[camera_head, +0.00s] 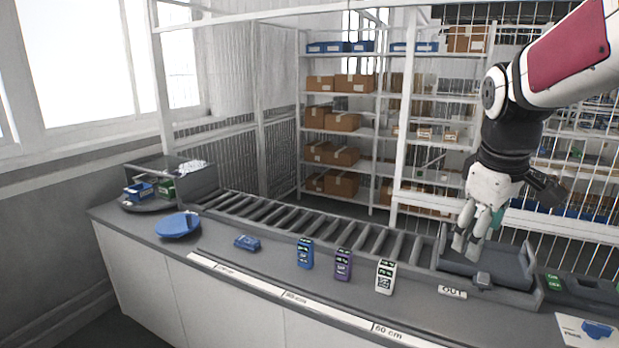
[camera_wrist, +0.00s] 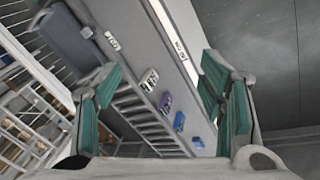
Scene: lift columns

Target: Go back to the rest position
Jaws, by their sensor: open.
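My gripper (camera_head: 470,248) hangs from the arm at the right in the head view, above the grey tray (camera_head: 510,283) behind the OUT label. In the wrist view its two green-padded fingers (camera_wrist: 158,95) stand wide apart with nothing between them. A white column-shaped device (camera_head: 384,276), a purple one (camera_head: 343,264) and a blue one (camera_head: 305,253) stand in a row on the counter left of the tray. A smaller blue device (camera_head: 247,242) lies further left. A small grey block (camera_head: 483,280) sits at the tray's front edge.
A roller conveyor (camera_head: 300,220) runs behind the devices. Mesh fencing and shelves with boxes (camera_head: 340,185) stand behind. The counter's front strip (camera_head: 290,296) is clear.

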